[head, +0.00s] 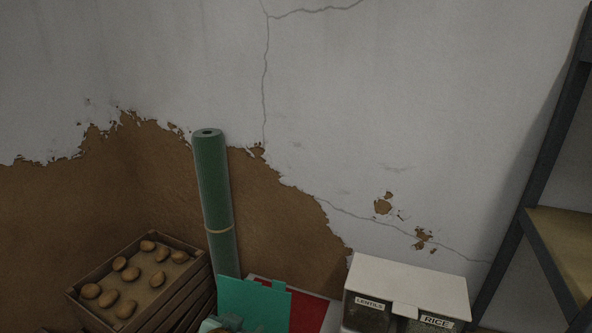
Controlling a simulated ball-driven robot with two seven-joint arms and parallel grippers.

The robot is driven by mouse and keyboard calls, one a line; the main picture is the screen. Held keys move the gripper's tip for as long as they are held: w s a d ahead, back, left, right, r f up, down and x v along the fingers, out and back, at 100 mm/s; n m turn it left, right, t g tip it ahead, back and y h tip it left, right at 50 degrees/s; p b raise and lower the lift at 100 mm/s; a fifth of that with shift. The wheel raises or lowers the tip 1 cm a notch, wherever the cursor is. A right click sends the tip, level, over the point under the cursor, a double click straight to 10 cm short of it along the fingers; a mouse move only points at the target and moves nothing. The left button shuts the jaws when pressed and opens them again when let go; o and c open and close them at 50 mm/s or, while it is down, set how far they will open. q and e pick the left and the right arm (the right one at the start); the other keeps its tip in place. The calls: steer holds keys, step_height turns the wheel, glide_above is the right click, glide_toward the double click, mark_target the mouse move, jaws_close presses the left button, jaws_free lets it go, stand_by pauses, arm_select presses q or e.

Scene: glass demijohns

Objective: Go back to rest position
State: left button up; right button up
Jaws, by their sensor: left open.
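My right gripper is not in view. No glass demijohn shows in this view.
A wooden crate of potatoes (150,276) stands at lower left, with a green roll (212,190) upright against the peeling wall. A red surface (308,312) lies behind the teal panel. A white-topped bin (408,284) labelled lentils and rice stands near the shelf (540,215) at right.

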arm_select(q)
steer(key=s+a+r+m+g+y, duration=0.1)
steer(key=s+a+r+g+y, duration=0.15)
steer(key=s+a, duration=0.7)
steer(key=s+a+r+m+g+y, duration=0.15)
steer(key=s+a+y, duration=0.35)
steer(key=s, duration=0.8)
steer(key=s+d+f+g+h+b, duration=0.15)
steer(key=f+b, duration=0.65)
steer(key=f, duration=1.2)
steer(key=s+d+f+g+h+b, duration=0.15)
steer(key=f+b, duration=0.65)
steer(key=f, duration=1.2)
steer(key=s+f+n+b, duration=0.1)
steer(key=s+f+b, duration=0.3)
steer(key=s+f, duration=0.3)
steer(key=s+f+n+g+h+b, duration=0.1)
steer(key=s+f+b, duration=0.4)
steer(key=f, duration=0.9)
steer(key=s+f+n+g+h+b, duration=0.1)
steer(key=s+f+b, duration=0.4)
steer(key=s+f, duration=0.4)
steer(key=shift+s+f, duration=0.35)
steer(key=shift+f, duration=0.5)
steer(key=shift+a+h, duration=0.1)
steer(key=shift+h, duration=0.15)
steer(key=shift+w+g, duration=0.1)
steer(key=shift+g, duration=0.2)
